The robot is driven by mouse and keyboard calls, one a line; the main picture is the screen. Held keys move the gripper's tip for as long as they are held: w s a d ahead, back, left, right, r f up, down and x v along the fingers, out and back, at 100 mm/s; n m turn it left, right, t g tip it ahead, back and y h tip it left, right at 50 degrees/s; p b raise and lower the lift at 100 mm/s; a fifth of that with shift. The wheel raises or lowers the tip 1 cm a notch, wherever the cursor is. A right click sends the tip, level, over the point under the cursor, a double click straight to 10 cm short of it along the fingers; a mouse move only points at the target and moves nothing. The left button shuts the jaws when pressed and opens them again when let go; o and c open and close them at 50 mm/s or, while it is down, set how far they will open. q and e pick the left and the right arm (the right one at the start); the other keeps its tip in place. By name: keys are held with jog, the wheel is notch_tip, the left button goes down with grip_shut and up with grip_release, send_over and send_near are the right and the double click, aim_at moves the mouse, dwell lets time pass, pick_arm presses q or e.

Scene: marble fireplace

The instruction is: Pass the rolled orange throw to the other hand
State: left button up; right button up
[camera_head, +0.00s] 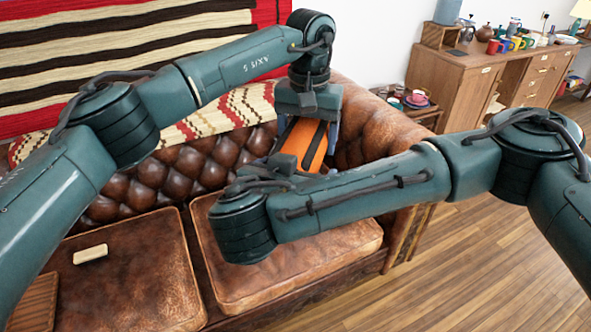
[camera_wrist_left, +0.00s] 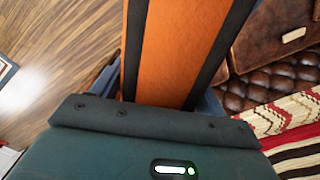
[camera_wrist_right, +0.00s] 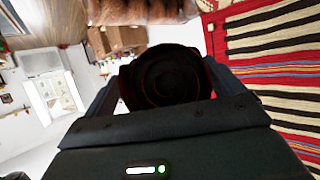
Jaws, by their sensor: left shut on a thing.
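The rolled orange throw (camera_head: 312,147) has dark stripes along its length. My left gripper (camera_head: 307,122) is shut on its upper part above the sofa; orange cloth also fills the space between the fingers in the left wrist view (camera_wrist_left: 183,50). My right gripper (camera_head: 283,162) is at the throw's lower end, partly hidden by my right arm. In the right wrist view the throw's dark spiral end (camera_wrist_right: 166,78) sits between the fingers, facing that camera. I cannot tell whether those fingers press on it.
A brown leather sofa (camera_head: 125,262) stands below, with a small pale block (camera_head: 90,254) on its left cushion. A striped blanket (camera_head: 130,45) hangs behind. A desk (camera_head: 475,85) with mugs stands at the back right. The wooden floor (camera_head: 480,260) at right is clear.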

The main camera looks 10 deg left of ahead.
pick_arm(q)
jog(key=shift+w+a, duration=0.1)
jog(key=shift+a, duration=0.05)
pick_arm(e)
jog(key=shift+d, duration=0.15)
jog(key=c, duration=0.9)
pick_arm(q)
jog(key=o, duration=1.2)
pick_arm(e)
jog(key=shift+c, duration=0.5)
